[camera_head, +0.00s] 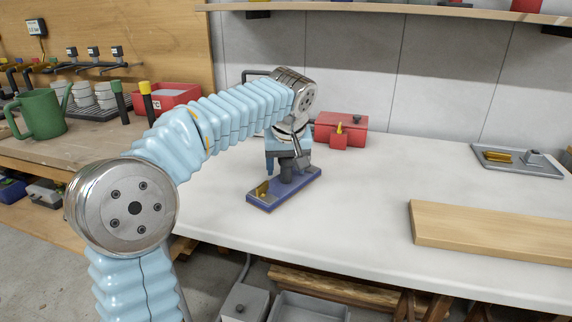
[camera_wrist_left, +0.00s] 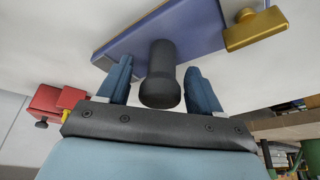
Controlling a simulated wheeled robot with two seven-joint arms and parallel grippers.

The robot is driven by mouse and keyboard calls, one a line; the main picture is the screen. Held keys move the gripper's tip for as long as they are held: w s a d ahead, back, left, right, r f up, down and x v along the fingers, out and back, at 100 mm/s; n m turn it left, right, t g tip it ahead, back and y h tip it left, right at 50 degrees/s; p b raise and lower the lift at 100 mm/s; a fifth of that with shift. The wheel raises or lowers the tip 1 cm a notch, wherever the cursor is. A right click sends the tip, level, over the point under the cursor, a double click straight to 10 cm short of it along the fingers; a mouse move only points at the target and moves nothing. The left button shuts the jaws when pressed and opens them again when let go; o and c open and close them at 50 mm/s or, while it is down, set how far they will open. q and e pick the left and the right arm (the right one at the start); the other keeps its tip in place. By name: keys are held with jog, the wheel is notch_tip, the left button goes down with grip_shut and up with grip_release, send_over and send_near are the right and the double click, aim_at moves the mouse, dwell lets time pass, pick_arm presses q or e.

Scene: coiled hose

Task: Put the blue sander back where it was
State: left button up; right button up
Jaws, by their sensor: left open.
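The blue sander (camera_head: 290,190) lies flat on the white worktop. It has a long blue base, a dark upright knob and a brass-coloured block at its near left end. The left wrist view shows its blue base (camera_wrist_left: 190,32), dark knob (camera_wrist_left: 161,78) and brass block (camera_wrist_left: 255,28). My left gripper (camera_head: 286,166) points down over the sander and is open. Its two blue fingers stand on either side of the knob, with a visible gap on each side. My right gripper is in neither view.
A red box (camera_head: 352,130) stands on the worktop behind the sander. A wooden board (camera_head: 490,230) lies at the right, and a grey tray (camera_head: 518,161) with small parts is behind it. The white worktop (camera_head: 365,205) between sander and board is clear. A green jug (camera_head: 42,116) stands on a bench at left.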

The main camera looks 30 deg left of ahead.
pick_arm(q)
jog(key=shift+r, duration=0.35)
jog(key=p+v, duration=0.2)
jog(key=v, duration=0.9)
jog(key=shift+r, duration=0.3)
jog(key=shift+s, duration=0.1)
